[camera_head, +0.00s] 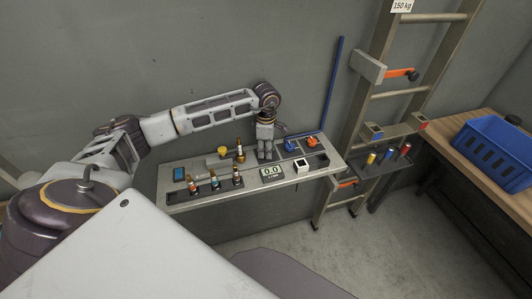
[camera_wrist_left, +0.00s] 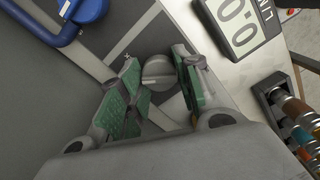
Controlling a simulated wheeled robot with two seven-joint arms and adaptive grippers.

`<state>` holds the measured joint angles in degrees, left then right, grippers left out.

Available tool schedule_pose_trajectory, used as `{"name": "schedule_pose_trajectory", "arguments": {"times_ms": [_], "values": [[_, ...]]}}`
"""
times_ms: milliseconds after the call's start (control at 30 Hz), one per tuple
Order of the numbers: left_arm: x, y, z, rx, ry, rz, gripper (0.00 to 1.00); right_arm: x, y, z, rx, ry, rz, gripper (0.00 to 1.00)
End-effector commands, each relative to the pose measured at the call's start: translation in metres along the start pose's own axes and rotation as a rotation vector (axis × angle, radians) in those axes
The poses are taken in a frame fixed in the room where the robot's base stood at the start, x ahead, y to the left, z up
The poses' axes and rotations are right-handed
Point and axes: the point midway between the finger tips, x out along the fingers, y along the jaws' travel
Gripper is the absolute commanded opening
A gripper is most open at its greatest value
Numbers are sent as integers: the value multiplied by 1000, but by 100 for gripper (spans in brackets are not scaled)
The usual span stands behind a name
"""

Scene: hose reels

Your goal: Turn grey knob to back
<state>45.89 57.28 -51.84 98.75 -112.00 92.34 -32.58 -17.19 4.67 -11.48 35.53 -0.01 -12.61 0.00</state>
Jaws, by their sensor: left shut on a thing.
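The grey knob (camera_wrist_left: 157,70) shows in the left wrist view as a round grey knob with a raised bar, between the two green-padded fingers of my left gripper (camera_wrist_left: 160,82). The fingers are shut on it. In the head view, my left gripper (camera_head: 264,154) points down onto the grey bench (camera_head: 322,173), just behind the display (camera_head: 271,171), which reads 0.0. The gripper hides the knob there. The display also shows in the left wrist view (camera_wrist_left: 240,18). My right gripper is not in view.
A blue valve (camera_head: 290,145) and an orange one (camera_head: 310,141) stand close right of the gripper. A brass fitting (camera_head: 240,150) stands to its left, with several bottles (camera_head: 214,182) in front. A ladder (camera_head: 372,100) leans behind.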

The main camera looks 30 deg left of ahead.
Motion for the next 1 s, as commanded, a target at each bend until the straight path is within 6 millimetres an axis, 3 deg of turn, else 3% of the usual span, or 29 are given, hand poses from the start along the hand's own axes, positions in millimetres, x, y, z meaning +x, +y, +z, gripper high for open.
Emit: {"name": "schedule_pose_trajectory", "arguments": {"times_ms": [233,600,1000], "values": [[2,2,0,188,-2,4,9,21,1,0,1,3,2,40],[0,2,0,382,-1,3,9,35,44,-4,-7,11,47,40],[-1,2,0,425,-1,3,9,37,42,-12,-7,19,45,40]]}}
